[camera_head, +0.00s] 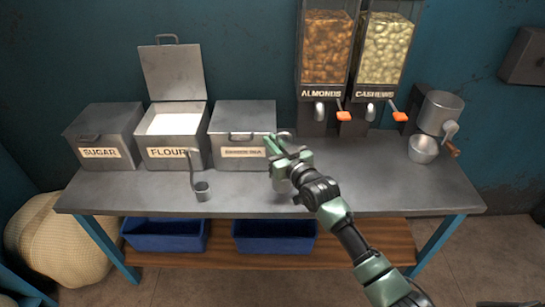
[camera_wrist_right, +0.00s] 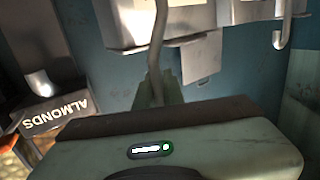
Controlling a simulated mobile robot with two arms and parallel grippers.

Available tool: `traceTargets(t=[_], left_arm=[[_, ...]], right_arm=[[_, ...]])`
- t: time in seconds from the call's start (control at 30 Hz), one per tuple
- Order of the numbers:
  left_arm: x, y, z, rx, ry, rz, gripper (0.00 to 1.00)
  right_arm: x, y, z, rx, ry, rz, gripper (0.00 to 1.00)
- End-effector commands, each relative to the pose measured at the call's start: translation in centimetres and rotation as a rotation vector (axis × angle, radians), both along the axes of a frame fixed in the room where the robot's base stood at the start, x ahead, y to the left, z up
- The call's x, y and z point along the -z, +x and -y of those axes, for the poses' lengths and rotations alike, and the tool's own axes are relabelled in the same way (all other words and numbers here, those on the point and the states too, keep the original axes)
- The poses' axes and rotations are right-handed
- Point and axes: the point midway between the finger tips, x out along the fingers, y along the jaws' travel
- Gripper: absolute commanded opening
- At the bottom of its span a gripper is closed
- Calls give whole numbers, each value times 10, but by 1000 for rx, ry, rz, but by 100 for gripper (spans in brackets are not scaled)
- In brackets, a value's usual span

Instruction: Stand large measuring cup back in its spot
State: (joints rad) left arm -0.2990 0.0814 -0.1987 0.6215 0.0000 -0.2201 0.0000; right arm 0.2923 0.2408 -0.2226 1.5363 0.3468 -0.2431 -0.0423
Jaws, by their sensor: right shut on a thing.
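My right gripper (camera_head: 273,147) is in front of the right end of the third bin, above the metal table. In the wrist view the gripper (camera_wrist_right: 158,92) is shut on a thin grey metal handle (camera_wrist_right: 159,42), which runs out past the top edge. I take this to be the large measuring cup's handle; its bowl cannot be made out clearly. Another small metal cup (camera_head: 202,190) with a tall hooked handle stands on the table in front of the flour bin. A hooked handle (camera_wrist_right: 283,30) shows at the wrist view's upper right. My left gripper is not in view.
Sugar (camera_head: 100,135) and flour (camera_head: 176,130) bins and a third closed bin (camera_head: 240,118) line the table's back. The flour lid is raised. Almond (camera_head: 325,45) and cashew (camera_head: 385,45) dispensers stand right of them. The table (camera_head: 420,190) is bare at front right.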

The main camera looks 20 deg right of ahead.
Motion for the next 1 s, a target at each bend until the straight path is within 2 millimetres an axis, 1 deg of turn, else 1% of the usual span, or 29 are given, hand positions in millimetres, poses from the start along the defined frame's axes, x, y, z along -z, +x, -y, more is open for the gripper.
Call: traceTargets(t=[0.17, 0.3, 0.4, 0.7, 0.83, 0.87, 0.9, 0.93, 1.0], left_arm=[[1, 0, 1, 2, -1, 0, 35], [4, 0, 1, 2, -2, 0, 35], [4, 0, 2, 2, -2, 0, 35], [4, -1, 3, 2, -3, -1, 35], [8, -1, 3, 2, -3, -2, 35], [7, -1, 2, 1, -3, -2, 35], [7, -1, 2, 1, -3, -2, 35], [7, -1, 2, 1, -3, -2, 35], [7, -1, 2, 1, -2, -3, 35]], right_arm=[[15, 0, 0, -1, 1, 0, 0], [38, 0, 0, 0, 1, -1, 0], [48, 0, 0, 0, 0, 0, 0], [51, 0, 0, -1, 1, 3, 0], [55, 0, 0, -1, 0, 2, 0], [54, 0, 0, -1, 0, 2, 15], [54, 0, 0, -1, 0, 2, 26], [54, 0, 0, -1, 0, 1, 31], [54, 0, 0, -1, 0, 1, 31]])
